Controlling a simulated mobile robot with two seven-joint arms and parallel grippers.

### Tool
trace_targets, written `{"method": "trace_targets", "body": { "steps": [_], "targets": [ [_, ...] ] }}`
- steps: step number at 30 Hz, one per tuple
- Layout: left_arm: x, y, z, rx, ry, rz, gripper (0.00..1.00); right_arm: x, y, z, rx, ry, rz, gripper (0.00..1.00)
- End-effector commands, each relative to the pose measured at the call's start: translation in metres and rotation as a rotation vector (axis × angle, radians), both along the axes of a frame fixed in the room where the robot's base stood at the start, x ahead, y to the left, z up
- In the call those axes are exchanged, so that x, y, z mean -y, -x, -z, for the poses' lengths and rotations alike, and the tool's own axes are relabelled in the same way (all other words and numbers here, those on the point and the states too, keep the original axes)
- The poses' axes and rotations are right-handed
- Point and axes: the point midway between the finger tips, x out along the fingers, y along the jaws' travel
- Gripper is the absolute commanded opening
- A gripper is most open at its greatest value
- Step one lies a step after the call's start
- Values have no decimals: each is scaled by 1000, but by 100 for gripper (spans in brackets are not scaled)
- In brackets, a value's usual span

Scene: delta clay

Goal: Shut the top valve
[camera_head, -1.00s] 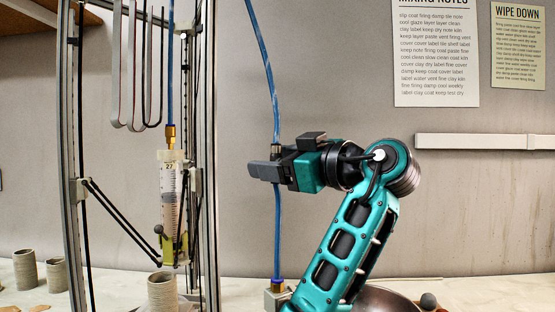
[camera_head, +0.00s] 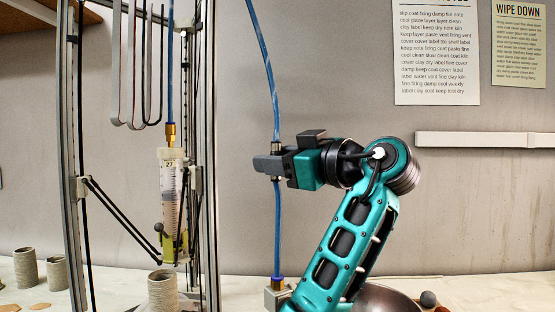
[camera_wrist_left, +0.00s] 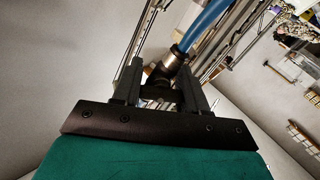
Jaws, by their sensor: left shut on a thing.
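The top valve shows as a small dark metal fitting (camera_head: 276,148) on a blue hose, mostly hidden by my gripper in the head view. In the left wrist view, the dark valve body (camera_wrist_left: 177,60) sits at the end of the blue hose, and its dark handle part (camera_wrist_left: 160,78) is between the two fingers. My left gripper (camera_head: 264,164) reaches the valve from the right and is shut on it. It also shows in the left wrist view (camera_wrist_left: 160,85). The valve's exact handle angle is hard to tell. My right gripper is not in view.
The blue hose (camera_head: 277,230) runs down to a block fitting (camera_head: 275,297) on the bench. A metal frame with a syringe (camera_head: 171,205) stands to the left. Clay cylinders (camera_head: 25,267) stand at left, and a bowl (camera_head: 385,300) is behind my arm.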

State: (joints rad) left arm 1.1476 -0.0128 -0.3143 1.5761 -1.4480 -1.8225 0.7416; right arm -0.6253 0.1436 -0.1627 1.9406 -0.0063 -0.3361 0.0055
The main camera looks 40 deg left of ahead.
Motion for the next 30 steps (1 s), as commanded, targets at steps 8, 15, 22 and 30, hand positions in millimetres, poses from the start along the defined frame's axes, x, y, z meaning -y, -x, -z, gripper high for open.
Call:
{"method": "trace_targets", "body": {
  "steps": [8,15,22,30],
  "targets": [
    [1,-1,-1,-258,-42,20,12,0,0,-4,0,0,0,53],
    [0,-2,-1,-373,-62,27,12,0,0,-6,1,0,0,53],
    [0,-2,-1,-375,-65,27,12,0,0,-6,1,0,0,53],
    [0,-2,-1,-374,-64,26,64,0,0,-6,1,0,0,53]
  ]
}}
